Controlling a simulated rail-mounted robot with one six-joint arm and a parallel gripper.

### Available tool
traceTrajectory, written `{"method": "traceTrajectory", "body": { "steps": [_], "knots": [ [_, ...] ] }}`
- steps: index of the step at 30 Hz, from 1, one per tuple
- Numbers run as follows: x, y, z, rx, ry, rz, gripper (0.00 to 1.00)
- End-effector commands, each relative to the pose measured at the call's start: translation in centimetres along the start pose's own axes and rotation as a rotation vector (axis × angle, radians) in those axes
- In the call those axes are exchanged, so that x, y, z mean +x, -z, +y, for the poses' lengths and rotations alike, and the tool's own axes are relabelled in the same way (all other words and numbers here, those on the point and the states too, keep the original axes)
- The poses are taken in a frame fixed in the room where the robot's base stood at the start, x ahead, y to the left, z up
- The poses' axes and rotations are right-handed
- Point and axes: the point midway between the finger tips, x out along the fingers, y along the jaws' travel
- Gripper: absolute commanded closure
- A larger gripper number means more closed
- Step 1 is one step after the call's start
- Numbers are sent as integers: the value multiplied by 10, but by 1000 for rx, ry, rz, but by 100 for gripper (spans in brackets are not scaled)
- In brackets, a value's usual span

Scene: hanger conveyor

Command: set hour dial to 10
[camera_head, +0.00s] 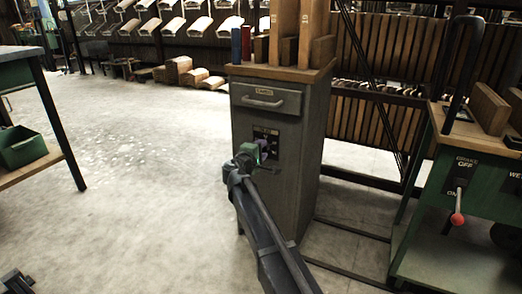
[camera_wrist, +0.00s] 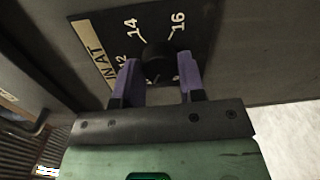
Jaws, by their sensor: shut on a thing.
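The hour dial (camera_wrist: 158,58) is a round black knob on a dark panel, with the numbers 12, 14 and 16 readable around it in the wrist view. A pale label strip beside it partly reads "IN AT". My gripper (camera_wrist: 157,66) has its two purple fingers on either side of the knob, shut on it. I cannot tell clearly which number the knob points to, and the rest of the scale is hidden. In the head view my gripper (camera_head: 262,150) reaches the dark panel (camera_head: 266,133) on the cabinet front and covers the dial.
The grey cabinet (camera_head: 310,145) has a drawer (camera_head: 264,98) above the panel and wooden blocks on top. A green bench (camera_head: 478,142) with a red-knobbed brake lever (camera_head: 457,219) stands at right. A green bin (camera_head: 21,146) sits on a shelf at left. The floor between is clear.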

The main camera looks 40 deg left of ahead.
Motion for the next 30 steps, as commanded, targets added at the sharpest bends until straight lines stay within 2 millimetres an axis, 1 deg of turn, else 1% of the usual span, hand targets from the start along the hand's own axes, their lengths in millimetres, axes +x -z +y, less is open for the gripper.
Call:
{"method": "traceTrajectory", "body": {
  "steps": [14, 15, 19, 20, 27, 30],
  "knots": [
    [-1, 0, 0, 17, 1, 1, 87],
    [-1, 0, 0, 17, 1, 1, 60],
    [-1, 0, 0, 16, 1, 1, 40],
    [-1, 0, 0, 16, 1, 1, 38],
    [-1, 0, 0, 16, 1, 1, 38],
    [-9, -1, 0, 15, 1, 1, 38]
  ]
}}
